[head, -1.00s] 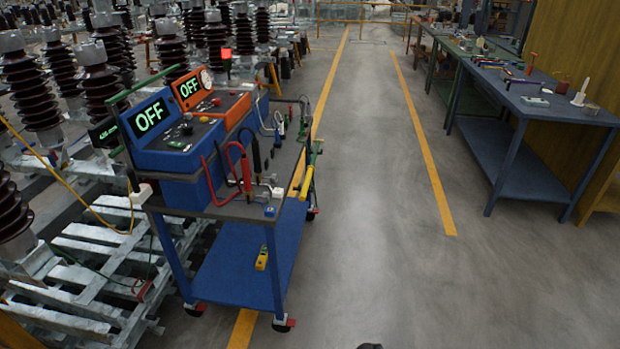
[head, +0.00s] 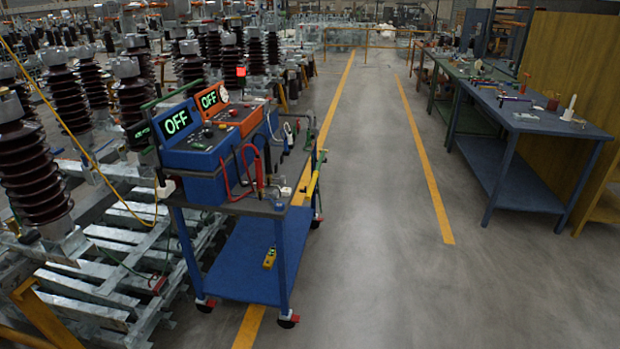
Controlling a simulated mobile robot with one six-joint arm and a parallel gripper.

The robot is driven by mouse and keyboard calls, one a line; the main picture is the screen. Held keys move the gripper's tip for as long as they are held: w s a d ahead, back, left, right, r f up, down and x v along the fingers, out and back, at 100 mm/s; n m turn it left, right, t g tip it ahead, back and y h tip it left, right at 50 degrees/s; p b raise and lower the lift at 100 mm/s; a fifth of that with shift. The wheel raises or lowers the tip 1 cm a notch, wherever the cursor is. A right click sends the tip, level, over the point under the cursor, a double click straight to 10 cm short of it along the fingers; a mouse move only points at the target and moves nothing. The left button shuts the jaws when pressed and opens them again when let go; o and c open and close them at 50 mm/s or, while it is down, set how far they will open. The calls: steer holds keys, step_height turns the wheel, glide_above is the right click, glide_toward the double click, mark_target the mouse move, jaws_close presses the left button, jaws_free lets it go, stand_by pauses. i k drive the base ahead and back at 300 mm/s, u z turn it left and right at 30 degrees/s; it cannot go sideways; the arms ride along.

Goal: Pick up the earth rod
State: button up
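My gripper is not in view.
The trolley carries blue and orange instrument boxes (head: 176,122) reading OFF, with red and black leads. A yellow device (head: 269,258) lies on its lower shelf. Insulators (head: 31,165) and metal racks fill the left. The aisle is clear; a blue workbench (head: 520,165) stands right.

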mark_target(315, 173)
steer(key=u, duration=1)
steer(key=i, duration=1)
steer(key=z, duration=0.1)
